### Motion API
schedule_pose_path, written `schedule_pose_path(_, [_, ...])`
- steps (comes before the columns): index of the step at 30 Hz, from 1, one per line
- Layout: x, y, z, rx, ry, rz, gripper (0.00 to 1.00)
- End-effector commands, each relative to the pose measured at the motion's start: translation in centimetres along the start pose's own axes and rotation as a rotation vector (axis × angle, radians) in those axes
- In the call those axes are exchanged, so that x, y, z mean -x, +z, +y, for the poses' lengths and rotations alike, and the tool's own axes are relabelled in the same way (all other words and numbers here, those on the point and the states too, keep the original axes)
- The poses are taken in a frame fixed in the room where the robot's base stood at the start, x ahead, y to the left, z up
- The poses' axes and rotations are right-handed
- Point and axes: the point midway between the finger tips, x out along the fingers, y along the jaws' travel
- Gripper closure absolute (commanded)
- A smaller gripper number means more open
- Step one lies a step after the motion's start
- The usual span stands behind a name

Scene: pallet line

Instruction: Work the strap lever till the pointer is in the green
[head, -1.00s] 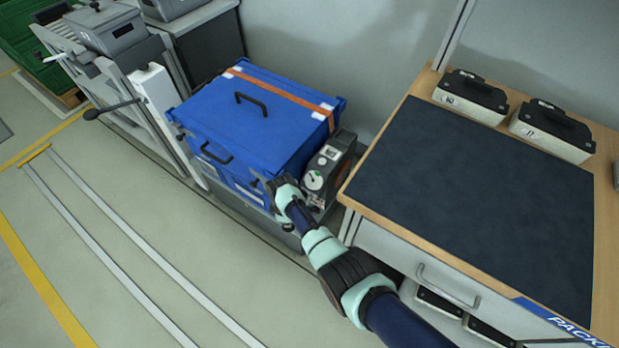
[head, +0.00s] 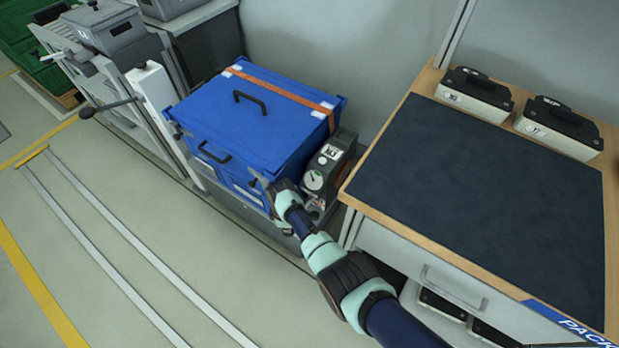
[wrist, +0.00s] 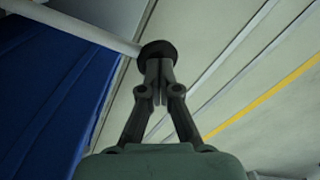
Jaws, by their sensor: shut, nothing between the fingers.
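The strap tensioner (head: 330,165) is a dark box with a pale front, standing between the blue crate (head: 250,120) and the bench. Its round white dial (head: 314,180) faces up; the pointer is too small to read against the green. An orange strap (head: 285,93) runs across the crate lid. In the wrist view, a pale lever rod (wrist: 80,28) ends in a black knob (wrist: 158,48). My gripper (wrist: 160,68) is shut and empty, its fingertips at the knob; whether they touch it I cannot tell. In the head view my wrist hides part of the tensioner's lower front.
The bench (head: 385,135) with a dark mat (head: 480,200) stands close on the right, with two black-topped boxes at its back. A white post (head: 152,95) with a black-handled bar stands left of the crate. The floor in front is open, with rails and yellow lines.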

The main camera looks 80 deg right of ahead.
Motion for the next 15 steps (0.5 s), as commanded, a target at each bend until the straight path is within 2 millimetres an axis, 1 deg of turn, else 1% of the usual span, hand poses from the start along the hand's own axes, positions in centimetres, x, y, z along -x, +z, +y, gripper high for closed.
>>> schedule_pose_path(9, [-1.8,0.1,0.0,0.0,-0.002,-0.001,1.0])
schedule_pose_path(13, [-1.0,0.1,0.0,0.0,-0.002,-0.001,1.0])
schedule_pose_path(15, [-0.1,0.1,0.1,0.0,-0.001,-0.001,1.0])
